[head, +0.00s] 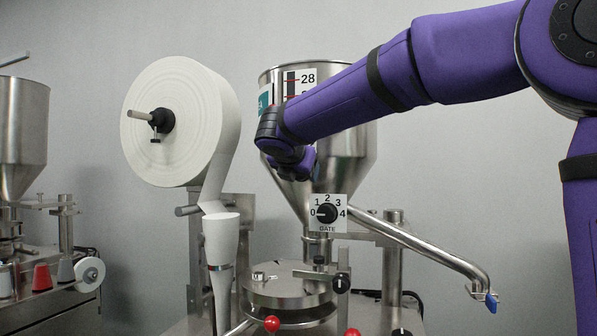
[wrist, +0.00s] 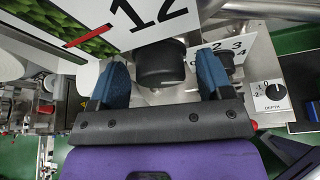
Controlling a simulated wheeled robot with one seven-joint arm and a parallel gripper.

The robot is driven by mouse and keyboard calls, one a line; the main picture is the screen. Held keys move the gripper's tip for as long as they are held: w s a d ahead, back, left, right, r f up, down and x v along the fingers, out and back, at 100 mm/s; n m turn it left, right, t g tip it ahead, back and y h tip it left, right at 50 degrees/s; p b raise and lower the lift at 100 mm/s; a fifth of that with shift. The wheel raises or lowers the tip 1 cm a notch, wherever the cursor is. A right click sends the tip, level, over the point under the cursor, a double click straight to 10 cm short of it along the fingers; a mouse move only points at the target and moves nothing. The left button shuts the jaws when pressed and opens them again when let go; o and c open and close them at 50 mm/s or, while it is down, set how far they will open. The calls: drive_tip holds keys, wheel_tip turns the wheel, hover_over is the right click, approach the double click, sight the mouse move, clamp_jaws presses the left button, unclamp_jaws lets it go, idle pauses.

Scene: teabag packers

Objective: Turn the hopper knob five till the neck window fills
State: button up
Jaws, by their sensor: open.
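My gripper (wrist: 161,88) is open, with its blue-padded fingers on either side of a black round knob (wrist: 160,62) in the wrist view. Gaps show at both sides, so it is not clamped. My arm hides this knob in the head view. The steel hopper (head: 345,160) stands behind my arm. The black gate knob (head: 327,213), on a plate marked 0 to 4, seems to point at 0; it also shows in the wrist view (wrist: 228,62), beyond the right finger. Green leafy material shows in a window (wrist: 95,47) beside a scale marked 12. No five is visible.
A white paper roll (head: 190,120) hangs left of the hopper. A steel pipe with a blue tip (head: 491,302) slopes down at right. A depth dial (wrist: 275,92) sits right of the fingers. Red-knobbed levers (head: 272,323) stand below.

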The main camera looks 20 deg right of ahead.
drive_tip(key=v, duration=1)
drive_tip(key=shift+s, duration=0.2)
drive_tip(key=w+d+f+n, duration=0.1)
drive_tip(key=w, duration=0.2)
drive_tip(key=w+d+f+n+g+h, duration=0.1)
drive_tip(key=w+d, duration=0.1)
drive_tip(key=w+d+f+n+h, duration=0.1)
drive_tip(key=w+d+f+n, duration=0.1)
drive_tip(key=w, duration=0.1)
drive_tip(key=shift+w+f+g, duration=0.1)
drive_tip(key=shift+w+g, duration=0.2)
drive_tip(key=shift+w, duration=0.05)
idle(0.3)
drive_tip(key=c, duration=0.9)
drive_tip(key=shift+c, duration=0.2)
